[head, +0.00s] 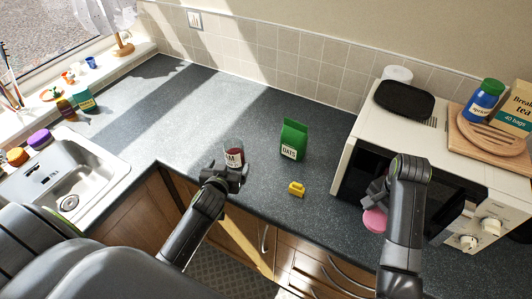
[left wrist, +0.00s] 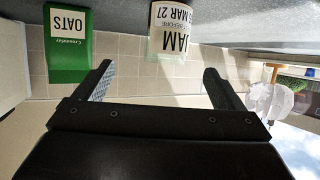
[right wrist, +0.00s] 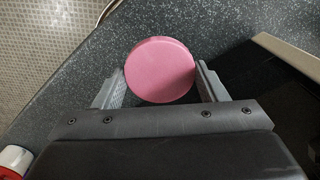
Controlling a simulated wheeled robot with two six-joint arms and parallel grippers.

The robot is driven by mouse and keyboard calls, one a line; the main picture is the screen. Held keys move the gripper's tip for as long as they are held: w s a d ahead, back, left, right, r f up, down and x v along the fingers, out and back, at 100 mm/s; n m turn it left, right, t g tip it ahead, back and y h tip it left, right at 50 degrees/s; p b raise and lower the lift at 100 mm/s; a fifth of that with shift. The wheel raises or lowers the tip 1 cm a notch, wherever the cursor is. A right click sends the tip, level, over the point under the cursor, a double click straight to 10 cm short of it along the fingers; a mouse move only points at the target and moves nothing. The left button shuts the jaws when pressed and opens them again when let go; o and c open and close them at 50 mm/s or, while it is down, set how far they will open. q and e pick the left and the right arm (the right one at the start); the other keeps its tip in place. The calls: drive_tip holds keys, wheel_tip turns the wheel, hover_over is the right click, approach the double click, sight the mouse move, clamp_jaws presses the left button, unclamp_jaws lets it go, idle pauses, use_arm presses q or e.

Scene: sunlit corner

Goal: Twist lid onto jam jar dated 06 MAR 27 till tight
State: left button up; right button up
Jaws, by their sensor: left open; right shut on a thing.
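The jam jar (head: 234,151) stands upright on the dark counter, dark red inside with a pale label. In the left wrist view the jar (left wrist: 172,28) appears upside down; its label shows JAM and MAR 27, with the day not clearly readable. My left gripper (head: 226,173) is open just in front of the jar. Its fingers (left wrist: 158,72) point towards the jar, which lies beyond the tips. My right gripper (head: 376,198) is shut on a round pink lid (head: 375,220), in front of the microwave. The lid (right wrist: 160,70) sits between the fingertips.
A green oats box (head: 293,140) stands right of the jar, and a small yellow object (head: 296,188) lies near the counter's front edge. The white microwave (head: 356,140) stands close behind my right gripper. The sink (head: 70,185) is at left. The counter behind the jar is clear.

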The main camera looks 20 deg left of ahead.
sight(233, 155)
drive_tip(key=shift+s+a, duration=0.15)
drive_tip(key=shift+a, duration=0.05)
use_arm(q)
drive_tip(key=b+x, duration=0.4)
drive_tip(key=x, duration=0.2)
drive_tip(key=shift+a+f, duration=0.2)
use_arm(e)
wheel_tip(233, 155, down, 4)
drive_tip(key=shift+f, duration=0.1)
use_arm(q)
drive_tip(key=shift+w+a, duration=0.2)
drive_tip(key=shift+w, duration=0.1)
use_arm(e)
drive_tip(key=shift+f, duration=0.1)
use_arm(q)
drive_tip(key=shift+s+d+r, duration=0.1)
